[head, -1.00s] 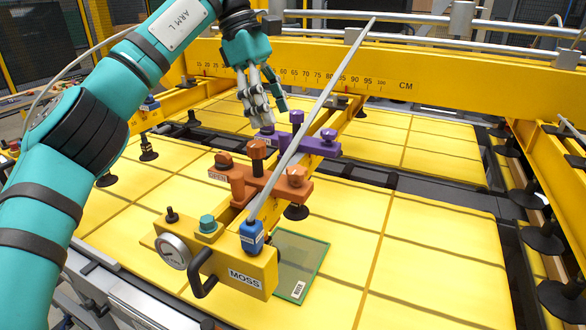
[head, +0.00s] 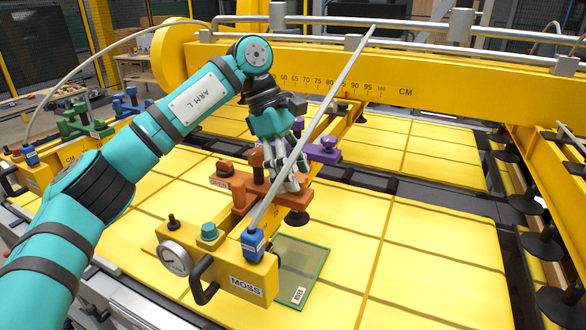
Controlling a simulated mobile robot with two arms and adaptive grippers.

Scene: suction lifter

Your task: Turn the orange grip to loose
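The orange grip (head: 258,188) sits across the yellow beam in the middle of the head view. Its left knob (head: 225,167) and middle knob (head: 256,156) show; its right knob is hidden behind my fingers. My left gripper (head: 289,181) points down at the right end of the orange grip. Its grey fingers overlap that end in the picture. I cannot tell whether they touch the right knob or are closed on it. My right gripper is not in view.
A purple grip (head: 326,150) lies just behind, partly covered by my gripper. A slanted grey rod (head: 325,107) rises from a blue block (head: 253,243) and crosses in front of my fingers. The yellow MOSS end block (head: 225,265) with a gauge (head: 174,257) is nearest.

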